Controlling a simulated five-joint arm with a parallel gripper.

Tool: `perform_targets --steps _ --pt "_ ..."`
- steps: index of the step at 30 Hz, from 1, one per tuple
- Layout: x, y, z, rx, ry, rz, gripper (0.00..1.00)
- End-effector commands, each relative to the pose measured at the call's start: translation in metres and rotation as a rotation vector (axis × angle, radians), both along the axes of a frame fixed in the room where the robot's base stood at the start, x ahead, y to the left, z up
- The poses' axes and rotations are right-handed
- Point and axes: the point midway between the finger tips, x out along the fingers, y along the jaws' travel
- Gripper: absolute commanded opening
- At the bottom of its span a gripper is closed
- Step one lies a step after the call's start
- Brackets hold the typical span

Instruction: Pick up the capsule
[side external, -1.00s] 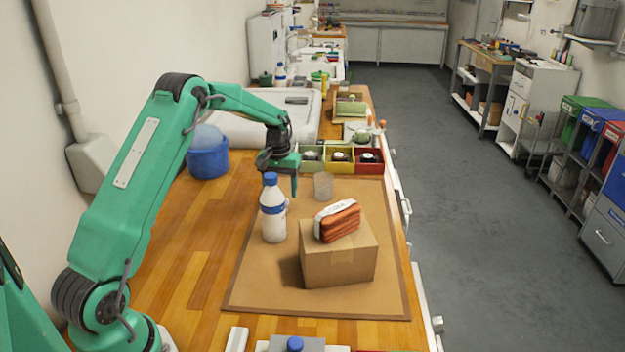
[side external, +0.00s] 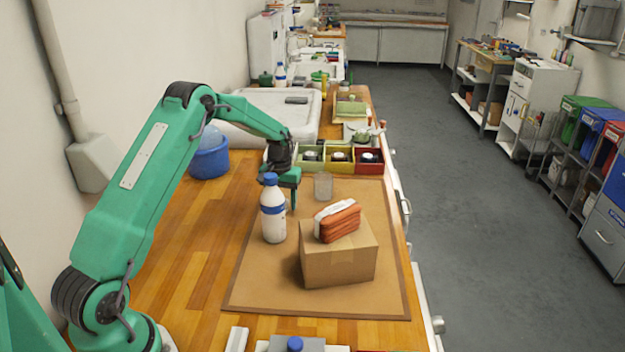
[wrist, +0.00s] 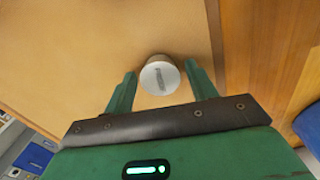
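The capsule (wrist: 160,77) shows in the wrist view as a round, pale grey top with dark lettering, over the brown mat (wrist: 90,35). My gripper (wrist: 160,72) is open, with one green finger on each side of it and narrow gaps between. The fingers do not appear to grip it. In the side view my gripper (side external: 291,198) points down behind the white bottle. I cannot make out the capsule there; the bottle and gripper may hide it.
The white bottle with a blue cap (side external: 273,222) stands upright close in front of my gripper. A clear cup (side external: 323,187) is just right. A cardboard box (side external: 338,262) bears an orange-red bundle (side external: 340,224). Coloured compartments (side external: 340,168) and a blue bucket (side external: 208,160) lie beyond.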

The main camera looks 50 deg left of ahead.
Motion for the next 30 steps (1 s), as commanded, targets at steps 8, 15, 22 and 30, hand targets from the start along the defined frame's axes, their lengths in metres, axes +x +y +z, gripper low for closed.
perform_targets --steps 8,15,22,30 --pt "0.000 0.000 0.000 0.000 0.000 0.000 0.18" --pt "0.000 0.000 0.001 0.001 -0.001 0.000 0.18" --pt "0.000 0.000 0.011 0.001 -0.002 0.000 0.18" --pt "0.001 0.000 0.046 0.001 -0.003 0.000 0.18"
